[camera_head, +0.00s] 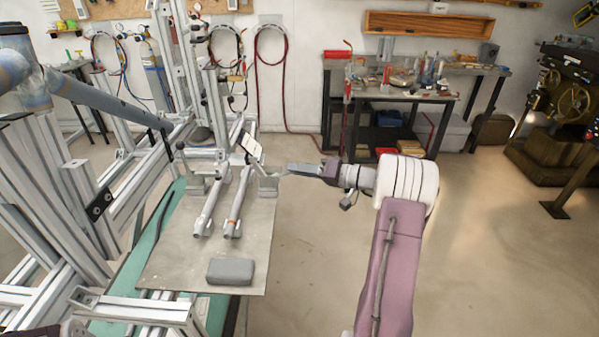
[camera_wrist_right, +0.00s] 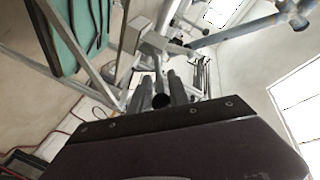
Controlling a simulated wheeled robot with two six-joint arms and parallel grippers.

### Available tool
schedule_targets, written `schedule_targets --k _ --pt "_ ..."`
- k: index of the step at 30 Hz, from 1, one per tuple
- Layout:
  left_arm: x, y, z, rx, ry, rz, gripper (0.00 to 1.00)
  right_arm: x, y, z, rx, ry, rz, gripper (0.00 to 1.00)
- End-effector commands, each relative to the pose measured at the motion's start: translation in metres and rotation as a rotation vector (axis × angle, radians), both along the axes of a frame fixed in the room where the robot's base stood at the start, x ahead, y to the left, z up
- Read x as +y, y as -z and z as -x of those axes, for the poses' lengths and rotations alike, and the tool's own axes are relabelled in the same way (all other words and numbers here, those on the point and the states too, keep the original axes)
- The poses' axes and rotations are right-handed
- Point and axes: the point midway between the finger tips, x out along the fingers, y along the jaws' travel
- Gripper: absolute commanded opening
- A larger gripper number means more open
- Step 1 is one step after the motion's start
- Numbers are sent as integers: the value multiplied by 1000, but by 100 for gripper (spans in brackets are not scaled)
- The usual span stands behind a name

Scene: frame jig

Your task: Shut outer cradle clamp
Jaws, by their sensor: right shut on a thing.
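The grey metal outer cradle (camera_head: 268,187) stands at the right edge of the work plate, beside the frame tubes. My right gripper (camera_head: 291,170) reaches in from the right, level with its top. The gripper is shut on a small part at the cradle, which looks like its clamp; the fingers hide most of it. I cannot tell the clamp's exact angle. In the right wrist view the dark gripper body (camera_wrist_right: 180,140) fills the bottom, and a grey block (camera_wrist_right: 130,45), apparently the cradle, shows beyond. A second cradle (camera_head: 196,185) stands to the left.
Two silver tubes (camera_head: 232,212) lie over the grey plate (camera_head: 195,255), and a grey block (camera_head: 231,271) sits near its front. Aluminium frame posts (camera_head: 45,190) crowd the left. A tool bench (camera_head: 400,90) stands behind. The floor to the right is clear.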

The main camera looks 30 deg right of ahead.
Motion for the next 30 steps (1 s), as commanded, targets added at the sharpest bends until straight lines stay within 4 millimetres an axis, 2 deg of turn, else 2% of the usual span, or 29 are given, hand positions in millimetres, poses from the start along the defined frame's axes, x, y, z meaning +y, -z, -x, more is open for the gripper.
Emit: schedule_targets --k 8,14,24,30 --pt "0 -5 0 0 0 0 36 9 -21 -5 123 -3 216 0" --pt "0 -18 0 0 0 0 36 19 -35 -11 222 -3 376 0" --pt "0 -65 0 0 0 0 36 37 -52 -22 383 -6 636 0" --pt "0 -96 0 0 0 0 36 45 -55 -27 460 -6 757 0"
